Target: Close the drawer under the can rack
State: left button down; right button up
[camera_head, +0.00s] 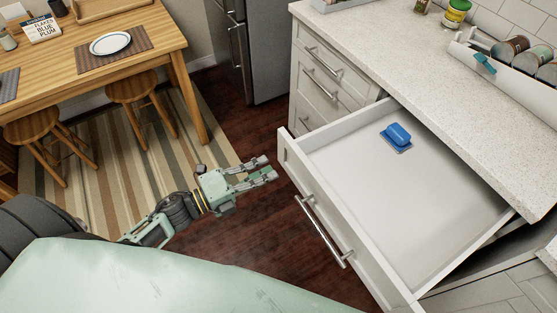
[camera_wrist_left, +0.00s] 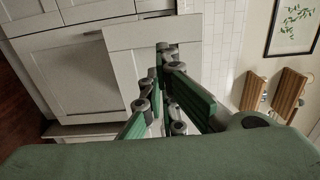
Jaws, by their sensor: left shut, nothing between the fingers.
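The white drawer (camera_head: 400,225) stands pulled far out from under the counter in the head view. Its front panel, with a long metal handle (camera_head: 320,230), faces my left arm. A blue dish-like object (camera_head: 397,134) lies inside near the far corner. The can rack (camera_head: 515,80), holding several cans on their sides, sits on the counter at the upper right. My left gripper (camera_head: 267,169) is shut and empty, just left of the far end of the drawer front, with a small gap in the picture. In the wrist view its fingers (camera_wrist_left: 166,58) point toward white panels. My right gripper is not in view.
Closed drawers (camera_head: 322,80) and a grey fridge (camera_head: 270,45) stand beyond the open drawer. A wooden table (camera_head: 90,50) with stools (camera_head: 135,88) is at the upper left. Dark floor and a striped rug (camera_head: 120,160) lie below; the floor before the drawer is clear.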

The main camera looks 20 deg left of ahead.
aim_at(288, 159)
pick_arm(q)
jog(key=x, duration=0.4)
jog(key=shift+w+d+p, duration=0.2)
jog(key=shift+p, duration=0.2)
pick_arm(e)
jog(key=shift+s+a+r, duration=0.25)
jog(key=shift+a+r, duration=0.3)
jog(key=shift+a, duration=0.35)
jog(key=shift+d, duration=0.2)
